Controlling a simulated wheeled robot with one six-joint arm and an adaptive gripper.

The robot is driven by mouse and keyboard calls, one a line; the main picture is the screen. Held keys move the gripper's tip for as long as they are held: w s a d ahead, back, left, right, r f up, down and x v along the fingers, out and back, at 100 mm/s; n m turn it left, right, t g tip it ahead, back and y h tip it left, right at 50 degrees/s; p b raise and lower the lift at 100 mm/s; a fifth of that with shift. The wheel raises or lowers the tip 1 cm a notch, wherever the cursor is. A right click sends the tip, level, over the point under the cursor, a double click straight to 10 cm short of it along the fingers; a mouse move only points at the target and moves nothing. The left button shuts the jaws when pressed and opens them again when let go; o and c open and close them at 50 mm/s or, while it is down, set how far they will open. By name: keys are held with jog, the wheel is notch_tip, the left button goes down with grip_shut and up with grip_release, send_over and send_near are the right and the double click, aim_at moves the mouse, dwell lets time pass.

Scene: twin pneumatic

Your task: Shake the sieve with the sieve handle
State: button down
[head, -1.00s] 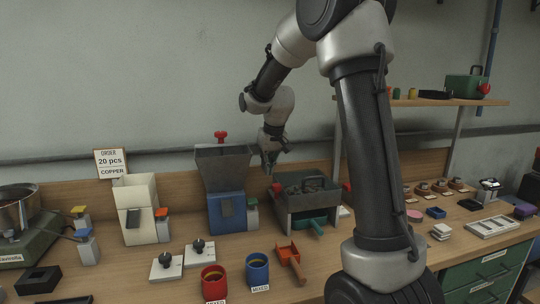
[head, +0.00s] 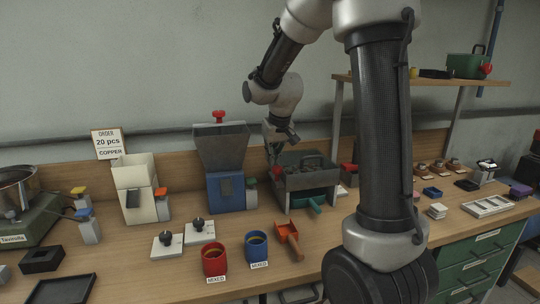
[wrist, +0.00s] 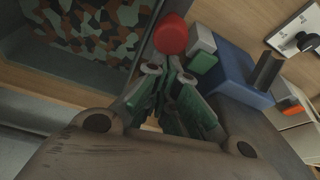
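The sieve (head: 318,185) is a grey open-topped box on the bench, right of the blue hopper machine. Its inside shows camouflage-like patches in the wrist view (wrist: 95,40). The sieve handle is a red round knob (head: 278,173) at the sieve's left side; it also shows in the wrist view (wrist: 170,34). My gripper (head: 275,157) points down beside the sieve's left end, at the knob. In the wrist view the green-padded fingers (wrist: 172,85) reach up close to the knob; whether they touch or clasp it is unclear.
A blue hopper machine (head: 226,185) with a small grey-and-green block stands close left. In front are an orange scoop (head: 288,238), a red mug (head: 214,260) and a blue mug (head: 257,249). A green tray (head: 315,204) sits under the sieve. A wooden shelf (head: 430,80) is to the right.

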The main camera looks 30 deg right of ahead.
aim_at(274, 167)
jog(key=s, duration=0.4)
jog(key=shift+a, duration=0.4)
